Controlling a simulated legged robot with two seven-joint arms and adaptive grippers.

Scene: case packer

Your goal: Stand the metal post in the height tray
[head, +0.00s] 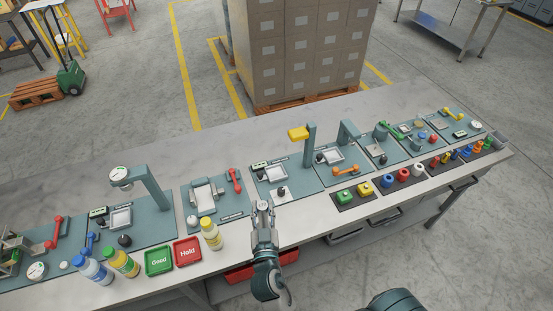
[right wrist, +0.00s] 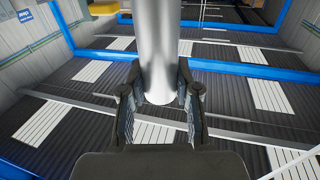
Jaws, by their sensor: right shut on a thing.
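My right gripper (head: 263,208) is above the front of the bench, in front of the station with a yellow-headed column (head: 310,145). In the right wrist view it (right wrist: 160,100) is shut on the metal post (right wrist: 159,50), a smooth silver cylinder that runs up out of the frame between the fingers. In the head view the post is too small to tell from the fingers. My left gripper is not in view.
A yellow-capped bottle (head: 211,234) and the red Hold pad (head: 187,251) are to the left. Green (head: 345,196) and yellow (head: 364,187) blocks lie to the right. Stacked cartons (head: 300,50) stand behind the bench.

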